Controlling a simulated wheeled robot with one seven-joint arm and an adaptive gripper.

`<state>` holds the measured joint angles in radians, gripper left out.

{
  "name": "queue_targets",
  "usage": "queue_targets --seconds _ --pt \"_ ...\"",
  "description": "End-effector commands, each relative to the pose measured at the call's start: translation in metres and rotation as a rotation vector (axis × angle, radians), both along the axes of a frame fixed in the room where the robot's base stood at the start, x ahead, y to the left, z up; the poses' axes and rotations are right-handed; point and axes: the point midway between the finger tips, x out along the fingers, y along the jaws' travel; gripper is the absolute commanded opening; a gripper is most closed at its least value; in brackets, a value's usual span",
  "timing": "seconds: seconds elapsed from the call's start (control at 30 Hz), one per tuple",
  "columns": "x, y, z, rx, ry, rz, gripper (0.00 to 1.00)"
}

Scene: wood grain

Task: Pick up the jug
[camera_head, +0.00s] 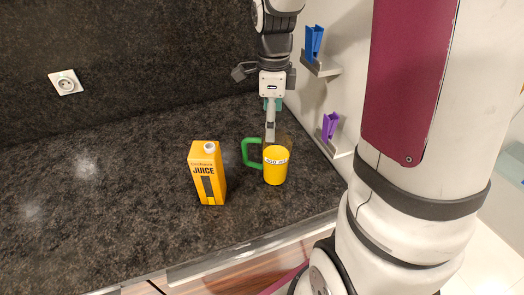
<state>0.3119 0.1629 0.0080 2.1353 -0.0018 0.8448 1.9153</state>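The jug (275,170) is yellow with a white label band and a green handle on its left side. It stands upright on the dark countertop, near the front right. My gripper (270,135) points down from above, with its grey finger end at the jug's rim in the picture. I cannot tell whether it touches the jug or is behind or above it. The fingers overlap in this view, so their opening is hidden.
An orange juice carton (206,174) stands upright just left of the jug. A blue clip-like thing (313,43) and a purple one (329,126) sit on small grey wall shelves at right. The countertop (100,200) is clear at left.

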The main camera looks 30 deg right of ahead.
Motion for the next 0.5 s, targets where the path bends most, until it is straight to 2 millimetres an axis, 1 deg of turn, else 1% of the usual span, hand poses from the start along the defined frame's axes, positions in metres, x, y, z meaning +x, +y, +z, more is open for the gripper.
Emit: queue_targets --seconds 0.03,0.1,0.2,0.3,0.5 --pt "-0.001 0.0 -0.01 0.001 0.005 -0.001 0.9" --pt "-0.001 0.0 -0.024 0.002 0.005 0.0 0.9" --pt "-0.001 0.0 -0.038 0.001 0.003 0.001 0.9" --pt "0.0 0.0 -0.048 0.001 0.002 0.002 0.9" --pt "0.0 0.0 -0.059 0.0 0.002 0.003 0.9"
